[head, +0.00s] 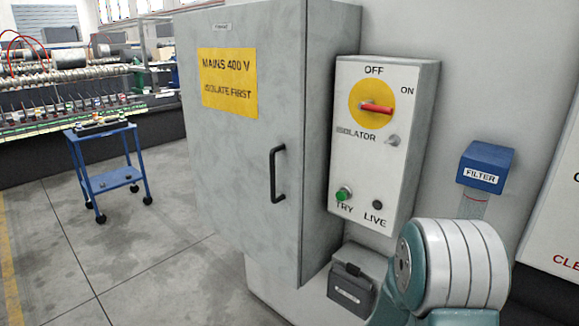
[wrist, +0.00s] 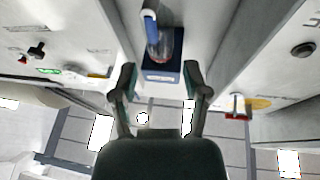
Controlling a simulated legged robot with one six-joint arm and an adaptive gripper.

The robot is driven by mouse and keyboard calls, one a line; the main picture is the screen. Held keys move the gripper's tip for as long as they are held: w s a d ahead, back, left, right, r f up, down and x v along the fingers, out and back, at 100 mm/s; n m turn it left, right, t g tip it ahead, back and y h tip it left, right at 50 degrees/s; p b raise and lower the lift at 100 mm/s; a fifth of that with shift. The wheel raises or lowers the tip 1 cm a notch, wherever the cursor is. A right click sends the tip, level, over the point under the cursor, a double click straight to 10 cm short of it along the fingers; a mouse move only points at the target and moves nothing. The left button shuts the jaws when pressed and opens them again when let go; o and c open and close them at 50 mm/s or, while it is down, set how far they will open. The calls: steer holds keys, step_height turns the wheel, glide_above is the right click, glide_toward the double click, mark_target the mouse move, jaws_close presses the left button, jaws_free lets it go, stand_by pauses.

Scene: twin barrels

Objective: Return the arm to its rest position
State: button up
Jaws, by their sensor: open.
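My gripper (wrist: 160,72) shows in the wrist view with its two dark fingers spread apart and nothing between them. The blue filter (wrist: 161,77) with its clear bowl lies beyond the fingertips, seen upside down; I cannot tell the gap. In the head view, part of my teal and white arm (head: 455,265) fills the lower right, in front of the wall. The gripper itself is out of that view.
A grey cabinet (head: 245,150) with a black handle is shut. Beside it, the isolator box (head: 385,150) has a red handle pointing right. The filter (head: 486,167) is on the wall. A grey box (head: 357,280) sits low near my arm. A blue trolley (head: 108,165) stands left on open floor.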

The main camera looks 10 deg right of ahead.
steer(key=w+a+r+n+t+y, duration=0.1)
steer(key=a+r+n+y, duration=0.25)
steer(key=a+y, duration=0.45)
steer(key=w+a+r+n+t+y, duration=0.1)
steer(key=a+r+n+y, duration=0.25)
steer(key=a+y, duration=0.45)
steer(key=s+a+n+g+y, duration=0.1)
steer(key=s+a+n+g, duration=0.1)
steer(key=s, duration=0.9)
steer(key=s+a+n+g+y, duration=0.1)
steer(key=s+a+n+g, duration=0.2)
steer(key=s, duration=0.9)
steer(key=a+g, duration=0.2)
steer(key=a, duration=0.1)
steer(key=shift+f+g+y, duration=0.15)
steer(key=shift+g+y, duration=0.15)
